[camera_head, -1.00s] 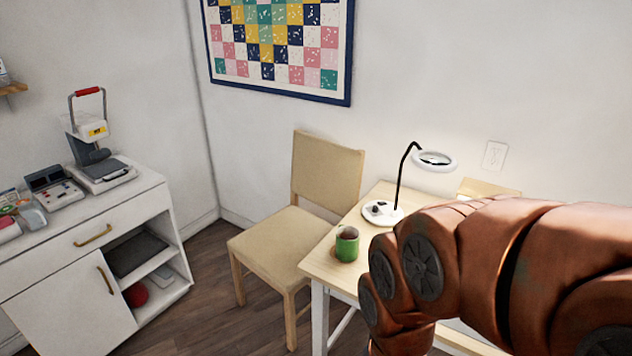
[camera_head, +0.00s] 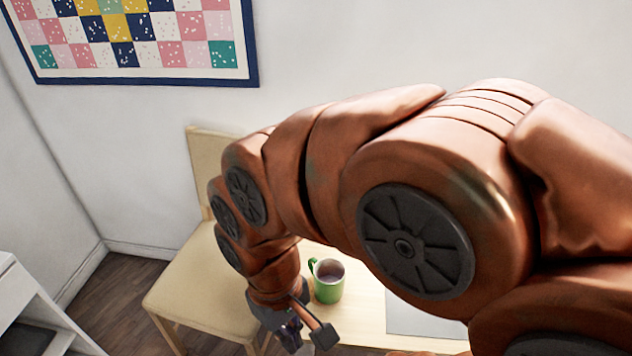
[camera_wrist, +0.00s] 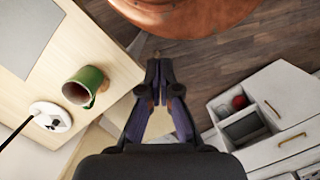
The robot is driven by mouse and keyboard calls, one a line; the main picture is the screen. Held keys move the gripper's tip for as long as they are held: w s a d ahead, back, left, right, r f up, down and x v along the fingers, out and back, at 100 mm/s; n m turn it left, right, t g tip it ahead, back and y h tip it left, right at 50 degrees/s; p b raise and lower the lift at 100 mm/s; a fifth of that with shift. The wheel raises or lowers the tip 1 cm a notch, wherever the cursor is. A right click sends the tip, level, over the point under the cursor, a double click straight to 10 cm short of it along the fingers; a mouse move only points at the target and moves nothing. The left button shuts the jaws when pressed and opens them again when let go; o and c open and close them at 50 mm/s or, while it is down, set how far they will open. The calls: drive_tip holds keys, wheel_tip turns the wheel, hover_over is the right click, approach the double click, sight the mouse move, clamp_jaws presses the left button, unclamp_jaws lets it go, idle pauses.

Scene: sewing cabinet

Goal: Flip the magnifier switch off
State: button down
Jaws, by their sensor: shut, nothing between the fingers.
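The magnifier lamp's white round base (camera_wrist: 62,108) stands on the wooden table at the left of the wrist view. A small dark switch (camera_wrist: 50,122) sits on this base, and the lamp's black stem (camera_wrist: 18,133) runs off to the left edge. The lamp is hidden behind my arm in the head view, and its ring is in neither view now. My gripper (camera_wrist: 157,68) is shut and empty, over the floor beyond the table edge and to the right of the lamp base. In the head view my gripper (camera_head: 303,338) hangs low in front of the mug.
A green mug (camera_head: 328,289) stands on the table (camera_head: 355,318), close to my gripper; in the wrist view the mug (camera_wrist: 92,76) lies between my gripper and the lamp base. A wooden chair (camera_head: 188,290) stands left of the table. A white cabinet (camera_wrist: 290,95) stands at the right.

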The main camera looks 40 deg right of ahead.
drive_tip(key=shift+w+d, duration=0.15)
drive_tip(key=shift+w, duration=0.1)
drive_tip(key=w+d+r+m, duration=0.3)
drive_tip(key=w, duration=0.5)
drive_tip(key=w+d+r+m, duration=0.2)
drive_tip(key=w+d+r, duration=0.1)
drive_tip(key=w, duration=0.5)
drive_tip(key=w+d+m+y, duration=0.1)
drive_tip(key=w+d+m, duration=0.4)
drive_tip(key=w+d, duration=0.7)
drive_tip(key=w+d+f+m+t, duration=0.1)
drive_tip(key=w+d+f+m, duration=0.15)
drive_tip(key=d, duration=0.45)
drive_tip(key=w+d+f+m, duration=0.1)
drive_tip(key=w+d+f, duration=0.15)
drive_tip(key=d, duration=0.45)
drive_tip(key=d+f+m+y, duration=0.1)
drive_tip(key=d+f+m, duration=0.3)
drive_tip(key=d, duration=1.1)
wheel_tip(320, 180, down, 3)
drive_tip(key=shift+s+d+r+t, duration=0.1)
drive_tip(key=shift+s+d+t, duration=0.05)
drive_tip(key=shift+s+t, duration=0.25)
